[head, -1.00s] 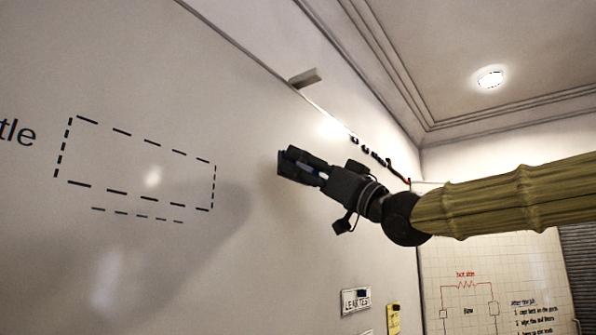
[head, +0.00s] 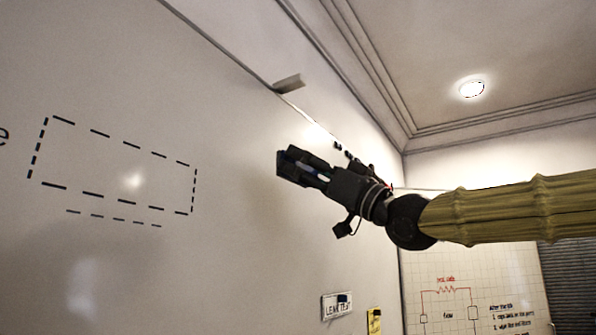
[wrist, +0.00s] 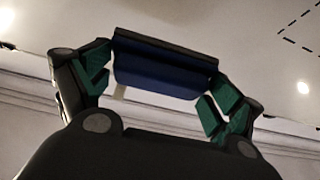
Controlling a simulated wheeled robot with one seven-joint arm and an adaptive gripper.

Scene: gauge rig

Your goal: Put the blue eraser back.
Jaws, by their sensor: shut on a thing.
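The blue eraser (wrist: 165,70), a blue block with a dark layer along its top, is held across the fingertips of my gripper (wrist: 162,82) in the wrist view. The green finger pads stand at its two ends. In the head view my gripper (head: 300,166) is in front of the whiteboard (head: 225,240) and points left, to the right of a dashed rectangle (head: 113,165) drawn on the board. The fingers mostly hide the eraser there. I cannot tell the exact gap between the eraser and the board.
A small grey bracket (head: 289,83) sticks out at the board's top edge. Several dark items line the board behind my gripper. The board around the dashed rectangle is clear.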

